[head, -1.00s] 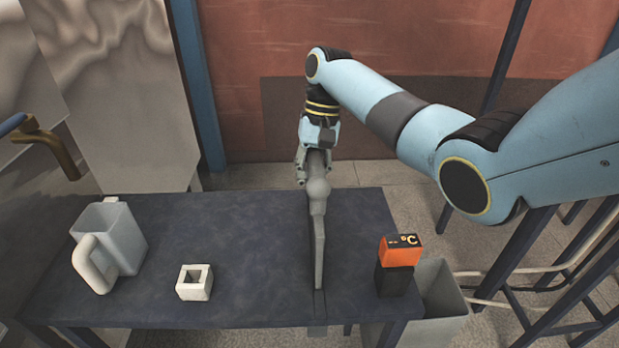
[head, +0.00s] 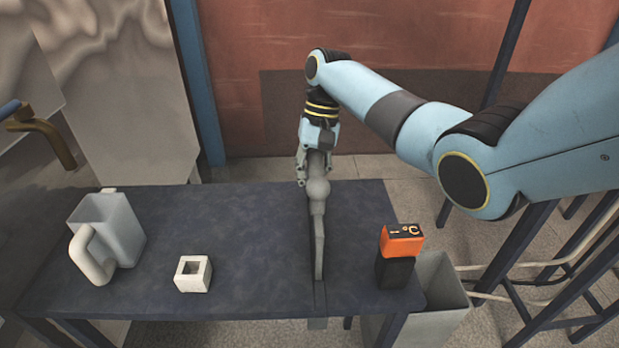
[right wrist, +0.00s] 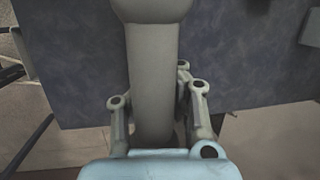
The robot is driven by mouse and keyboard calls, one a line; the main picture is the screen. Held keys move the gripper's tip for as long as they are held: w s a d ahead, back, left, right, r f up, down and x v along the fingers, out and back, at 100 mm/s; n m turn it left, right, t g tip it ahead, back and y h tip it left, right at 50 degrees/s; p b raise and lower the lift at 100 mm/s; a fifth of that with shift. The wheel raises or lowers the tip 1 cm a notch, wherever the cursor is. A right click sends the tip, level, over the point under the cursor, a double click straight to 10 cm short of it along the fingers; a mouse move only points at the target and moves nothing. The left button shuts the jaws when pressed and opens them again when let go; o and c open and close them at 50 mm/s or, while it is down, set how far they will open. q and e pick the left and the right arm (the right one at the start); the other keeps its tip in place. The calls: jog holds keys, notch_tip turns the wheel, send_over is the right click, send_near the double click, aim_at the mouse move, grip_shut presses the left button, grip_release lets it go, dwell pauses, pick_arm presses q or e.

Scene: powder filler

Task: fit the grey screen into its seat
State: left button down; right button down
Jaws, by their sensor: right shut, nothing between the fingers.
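The grey screen (head: 319,245) is a thin upright panel seen nearly edge-on at the middle right of the table, with a rounded knob (head: 318,188) at its far end. Its foot meets a narrow groove (head: 320,294) in the tabletop; how deep it sits cannot be told. My right gripper (head: 302,170) is at the far end of the screen, beside the grey shaft behind the knob. It is shut with nothing held. In the right wrist view the shaft (right wrist: 153,85) runs past the finger links; the fingertips are hidden. My left gripper is not in view.
On the blue-grey table (head: 245,235) stand a grey jug (head: 122,232), a white square block with a square hole (head: 193,274), and an orange-and-black meter (head: 400,242). A grey bin (head: 435,290) stands by the right edge. A brass pipe (head: 50,133) shows at left.

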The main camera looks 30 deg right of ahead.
aim_at(309, 228)
jog(key=shift+f+b, duration=3.15)
jog(key=shift+f, duration=2.05)
jog(key=c, duration=1.4)
grip_release()
jog(key=v, duration=1.2)
jog(key=shift+a, duration=0.1)
